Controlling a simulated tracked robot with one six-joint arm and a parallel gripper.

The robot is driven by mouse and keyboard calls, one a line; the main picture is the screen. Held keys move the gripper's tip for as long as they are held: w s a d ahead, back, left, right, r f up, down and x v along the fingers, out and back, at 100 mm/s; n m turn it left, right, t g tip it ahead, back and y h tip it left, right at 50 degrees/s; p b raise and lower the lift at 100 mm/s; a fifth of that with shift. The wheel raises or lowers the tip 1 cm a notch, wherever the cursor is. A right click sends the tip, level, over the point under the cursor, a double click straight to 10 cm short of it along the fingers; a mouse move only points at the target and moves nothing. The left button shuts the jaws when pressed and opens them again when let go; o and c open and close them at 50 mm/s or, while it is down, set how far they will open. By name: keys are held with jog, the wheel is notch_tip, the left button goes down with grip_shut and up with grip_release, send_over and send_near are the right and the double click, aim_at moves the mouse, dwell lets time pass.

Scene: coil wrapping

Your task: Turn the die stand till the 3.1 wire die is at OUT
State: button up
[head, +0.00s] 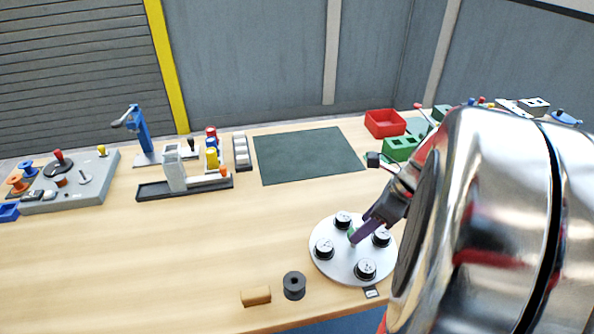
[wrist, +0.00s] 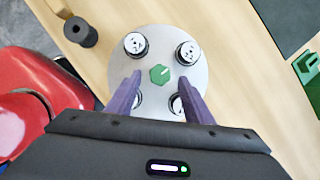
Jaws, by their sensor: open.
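The die stand is a round pale plate (head: 338,271) near the table's front edge, carrying several black dies with white tops, such as one at its front (head: 365,269) and one at its left (head: 324,249). Their numbers are too small to read surely. A green hexagonal knob (wrist: 159,75) stands at its centre. A small dark tag (head: 371,292) lies at the plate's front edge; its text is unreadable. My gripper (wrist: 160,92) is open, its purple fingers above the plate on either side of the line to the knob. In the wrist view the fingers partly cover the two nearer dies.
A black spool (head: 294,286) and a tan block (head: 256,296) lie left of the stand. A dark green mat (head: 308,155) lies behind it. A red bin (head: 385,123) and green bins (head: 400,148) stand at the back right. The table's left middle is clear.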

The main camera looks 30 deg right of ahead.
jog(key=shift+x, duration=1.5)
grip_shut()
